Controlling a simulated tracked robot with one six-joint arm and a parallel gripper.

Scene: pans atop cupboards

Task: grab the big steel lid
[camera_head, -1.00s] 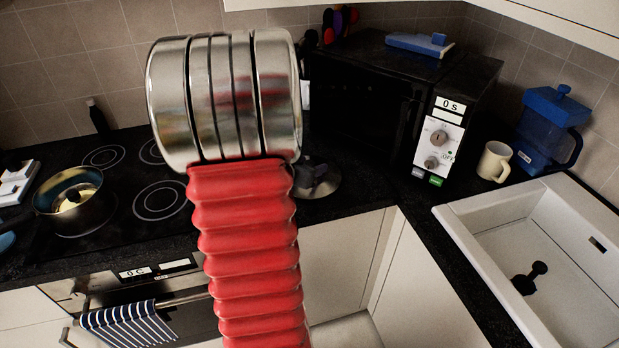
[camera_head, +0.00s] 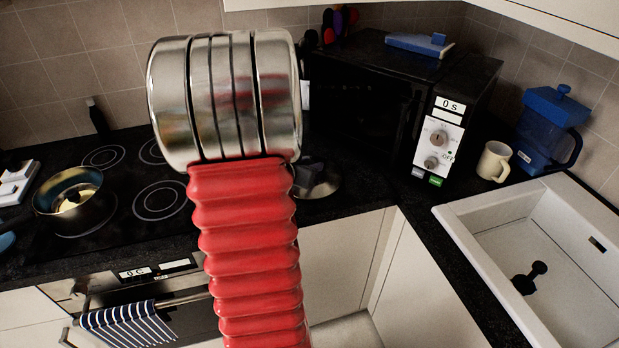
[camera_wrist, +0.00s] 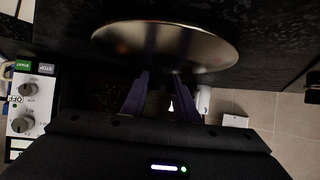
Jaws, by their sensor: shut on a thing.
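The big steel lid (camera_wrist: 165,47) is a round, shiny disc in the wrist view, in front of my fingertips. In the head view its right edge (camera_head: 330,185) shows on the black worktop between the hob and the microwave; my arm hides the rest. My gripper (camera_wrist: 160,78) has two purple fingers, shut on the lid at its middle. The handle between the fingers is dark and hard to make out. In the head view, a grey part of my gripper (camera_head: 309,174) shows over the lid, beside my red arm.
The black microwave (camera_head: 385,110) stands close to the right of the lid. A pan (camera_head: 85,205) sits on the hob at left. A cream mug (camera_head: 494,161), blue jug (camera_head: 548,130) and white sink (camera_head: 470,225) are at right. The tiled wall is behind.

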